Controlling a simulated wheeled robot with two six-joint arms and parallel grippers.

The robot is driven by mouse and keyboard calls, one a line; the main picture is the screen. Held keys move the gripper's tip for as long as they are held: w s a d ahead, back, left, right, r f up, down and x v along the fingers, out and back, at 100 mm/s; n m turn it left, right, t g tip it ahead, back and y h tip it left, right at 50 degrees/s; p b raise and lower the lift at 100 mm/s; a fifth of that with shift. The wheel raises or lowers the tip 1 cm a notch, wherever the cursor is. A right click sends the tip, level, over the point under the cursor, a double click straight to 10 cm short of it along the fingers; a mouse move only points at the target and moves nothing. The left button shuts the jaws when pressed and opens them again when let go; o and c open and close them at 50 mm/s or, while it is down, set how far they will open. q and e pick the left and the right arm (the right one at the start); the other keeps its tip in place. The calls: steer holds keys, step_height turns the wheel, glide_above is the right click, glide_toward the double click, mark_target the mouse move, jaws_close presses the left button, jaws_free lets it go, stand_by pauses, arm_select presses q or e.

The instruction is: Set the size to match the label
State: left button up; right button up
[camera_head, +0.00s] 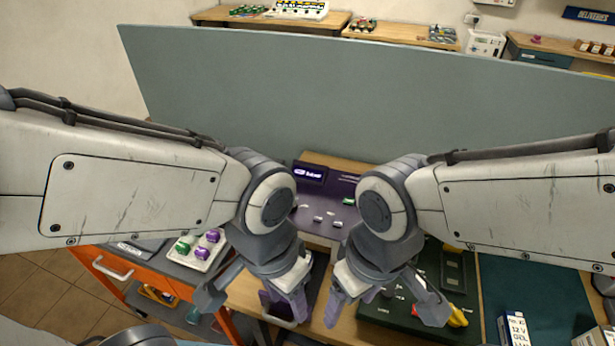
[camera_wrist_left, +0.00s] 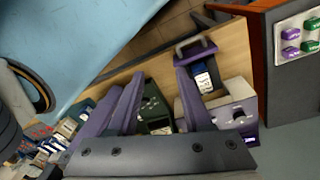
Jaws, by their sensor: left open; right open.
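A dark purple machine with a small lit screen (camera_head: 310,173) and several small buttons (camera_head: 318,219) stands at the middle back of the bench. My arms partly cover it. A purple slide with a handle shows in the left wrist view (camera_wrist_left: 192,48), and a dark battery with a white and blue label (camera_wrist_left: 203,80) sits in it; the print is too small to read. A pale housing (camera_wrist_left: 238,92) is beside it. My left gripper (camera_head: 288,300) is open and empty in front of the machine, over the slide. My right gripper (camera_head: 350,303) is open and empty to its right.
A white tray (camera_head: 177,255) with green and purple pieces is at the left, above an orange cabinet (camera_head: 88,262). A dark green tray (camera_head: 385,329) with a yellow piece (camera_head: 457,316) and a boxed battery (camera_head: 514,328) are at the right. A grey panel (camera_head: 330,90) stands behind.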

arm_select(q)
steer(key=shift+c, duration=0.3)
jaws_close()
stand_by(1.6)
